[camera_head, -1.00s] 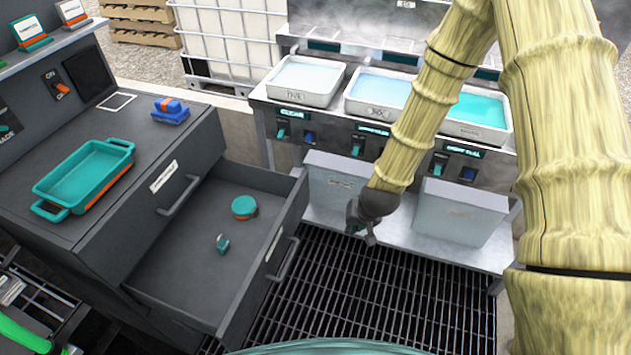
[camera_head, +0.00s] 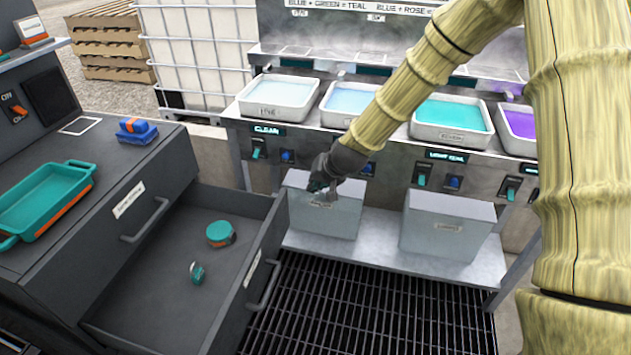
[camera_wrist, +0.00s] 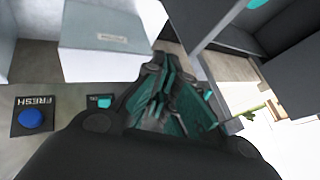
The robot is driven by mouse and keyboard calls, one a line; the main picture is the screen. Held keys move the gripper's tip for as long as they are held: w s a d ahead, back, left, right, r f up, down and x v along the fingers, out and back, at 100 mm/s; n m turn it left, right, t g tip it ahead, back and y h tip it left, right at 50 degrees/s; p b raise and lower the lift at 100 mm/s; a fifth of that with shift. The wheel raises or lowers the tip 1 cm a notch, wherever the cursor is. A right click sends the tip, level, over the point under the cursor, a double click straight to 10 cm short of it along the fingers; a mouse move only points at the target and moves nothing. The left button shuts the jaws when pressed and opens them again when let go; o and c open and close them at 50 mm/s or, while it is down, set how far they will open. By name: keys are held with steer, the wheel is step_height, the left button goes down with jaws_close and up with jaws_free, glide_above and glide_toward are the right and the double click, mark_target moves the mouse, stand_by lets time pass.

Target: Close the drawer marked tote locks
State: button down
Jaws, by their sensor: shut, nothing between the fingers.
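The open drawer (camera_head: 150,285) is dark grey and pulled out of the grey cabinet at the left in the head view. Its front (camera_head: 250,275) has a handle and a pale label too small to read. A round teal and orange piece (camera_head: 220,234) and a small teal piece (camera_head: 197,272) lie inside. A shut drawer (camera_head: 133,215) with its own label is above it. My gripper (camera_head: 325,185) is shut and empty, in the air to the right of and above the open drawer's front, apart from it. In the wrist view my gripper's fingers (camera_wrist: 175,95) are together.
A teal tray (camera_head: 45,200) and a blue and orange item (camera_head: 137,130) sit on the cabinet top. Grey bins (camera_head: 325,215) stand on a shelf behind my gripper, below basins (camera_head: 450,118) of coloured liquid. A dark floor grate (camera_head: 370,310) lies clear before the drawer.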

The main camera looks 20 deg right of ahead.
steer(key=w+a+f, duration=0.4)
steer(key=w+f, duration=0.1)
steer(key=shift+w+a, duration=0.3)
steer(key=shift+a, duration=0.1)
steer(key=shift+a, duration=0.1)
stand_by(0.4)
